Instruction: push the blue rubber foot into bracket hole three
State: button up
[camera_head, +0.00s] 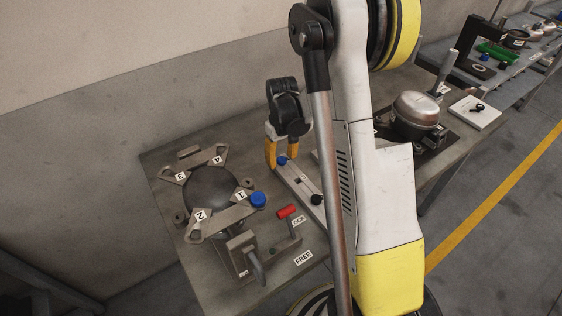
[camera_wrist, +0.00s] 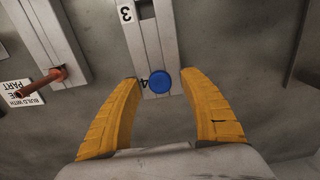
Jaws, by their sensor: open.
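A dark round compressor (camera_head: 210,188) sits in a fixture with bracket arms labelled 1 to 4. The plate labelled 3 (camera_head: 180,176) is at its upper left; I cannot make out its hole clearly. One blue rubber foot (camera_head: 258,199) is at the arm labelled 1. Another blue foot (camera_head: 282,160) stands at the end of a pale rail (camera_head: 300,183). In the wrist view this foot (camera_wrist: 160,80) lies beside the label 4 on the rail (camera_wrist: 150,42). My gripper (camera_head: 279,160) is open, its yellow fingers on either side of the foot; in the wrist view (camera_wrist: 159,79) gaps show on both sides.
A black knob (camera_head: 316,199) is at the rail's near end. A silver compressor (camera_head: 416,110) stands farther right. My arm hides the table's middle.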

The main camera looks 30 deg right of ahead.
aim_at(282, 159)
dwell(0.5)
grip_shut()
jog(key=shift+r, duration=0.15)
jog(key=shift+r+p, duration=1.75)
jog(key=shift+r, duration=1.1)
